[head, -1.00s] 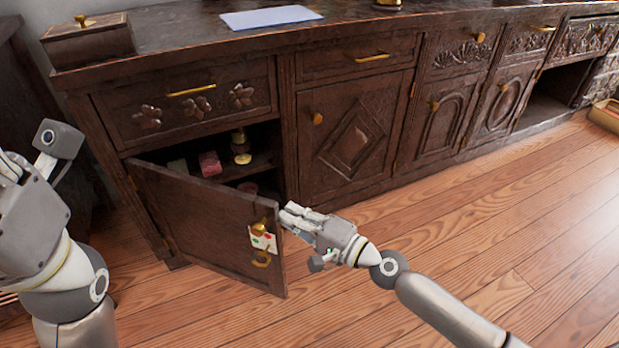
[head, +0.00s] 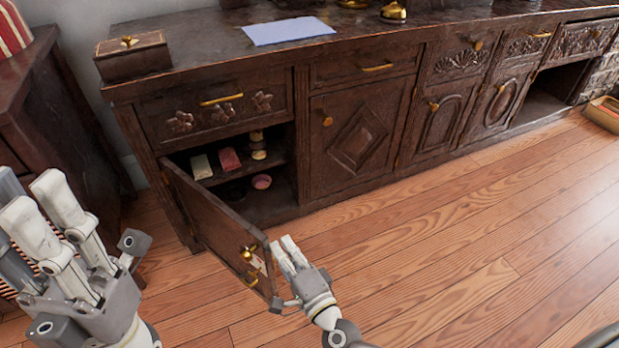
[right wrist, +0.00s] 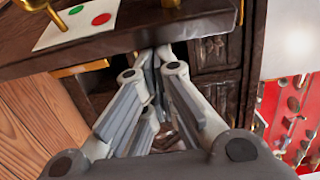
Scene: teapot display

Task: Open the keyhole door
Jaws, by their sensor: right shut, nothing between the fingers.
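The keyhole door (head: 212,215) is a dark wooden cabinet door at the left end of the sideboard. It stands wide open, swung out toward me. A brass knob (head: 248,253) and a pale card are on its outer face near the free edge. The card shows red and green dots in the right wrist view (right wrist: 76,22). My right gripper (head: 282,245) is shut and empty, just right of the door's free edge; contact is unclear. My left gripper (head: 32,200) is away from the door at the far left, and its jaw state is unclear.
The open compartment holds a pink box (head: 229,159), a pale box (head: 201,167) and small round items. A lidded wooden box (head: 132,58) and blue paper (head: 288,31) lie on top.

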